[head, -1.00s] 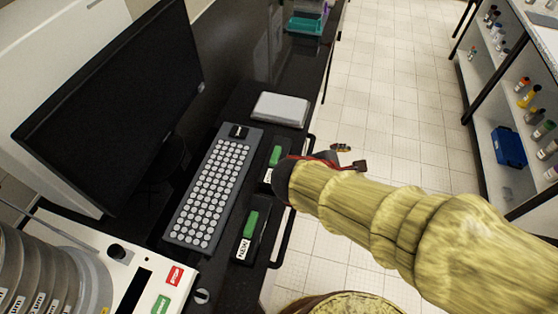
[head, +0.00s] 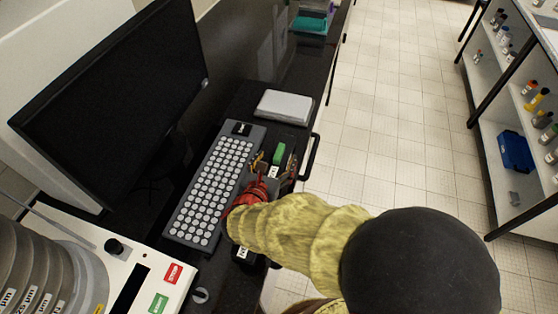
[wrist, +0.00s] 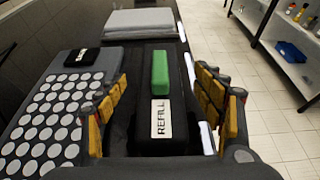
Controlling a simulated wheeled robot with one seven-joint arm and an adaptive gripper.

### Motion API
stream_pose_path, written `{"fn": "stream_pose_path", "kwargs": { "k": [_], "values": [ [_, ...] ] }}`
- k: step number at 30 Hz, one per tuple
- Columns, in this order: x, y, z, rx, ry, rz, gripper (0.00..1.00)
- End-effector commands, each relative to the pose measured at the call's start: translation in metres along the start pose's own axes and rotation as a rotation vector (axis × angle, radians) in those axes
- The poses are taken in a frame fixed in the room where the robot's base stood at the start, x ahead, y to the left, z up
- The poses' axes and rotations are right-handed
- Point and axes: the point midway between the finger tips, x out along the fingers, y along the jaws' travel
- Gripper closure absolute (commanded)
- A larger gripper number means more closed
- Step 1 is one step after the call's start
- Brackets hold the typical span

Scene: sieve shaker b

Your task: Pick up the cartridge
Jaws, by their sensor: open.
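A cartridge-like block, green (wrist: 160,72) with a white REFILL label (wrist: 161,118), sits on a black base on the dark bench, in the middle of the wrist view. Its green top also shows in the head view (head: 277,154). My gripper (wrist: 160,88) is open, its yellow-padded fingers on either side of the block, with gaps to both sides. In the head view my gripper (head: 273,167) is over the bench, right of the keyboard. A second labelled item (head: 242,253) is nearly hidden under my arm. Which one is the cartridge I cannot tell for certain.
A grey keyboard (head: 212,185) lies close on the left, with a black monitor (head: 110,100) behind it. A pale flat box (head: 284,106) lies beyond the block. The sieve shaker's panel (head: 140,270) is at lower left. A handle (head: 311,158) runs along the bench edge.

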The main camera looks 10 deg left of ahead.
Motion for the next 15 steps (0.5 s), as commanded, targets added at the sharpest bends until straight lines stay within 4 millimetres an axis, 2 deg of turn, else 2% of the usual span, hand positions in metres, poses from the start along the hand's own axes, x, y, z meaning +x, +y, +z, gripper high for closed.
{"fn": "stream_pose_path", "kwargs": {
  "k": [3, 6, 15],
  "values": [
    [0.019, -0.001, -0.001, 0.002, -0.001, -0.003, 0.32],
    [0.027, 0.000, -0.001, 0.002, 0.000, -0.002, 0.32],
    [0.029, 0.000, 0.001, 0.001, 0.000, -0.001, 0.33]
  ]
}}
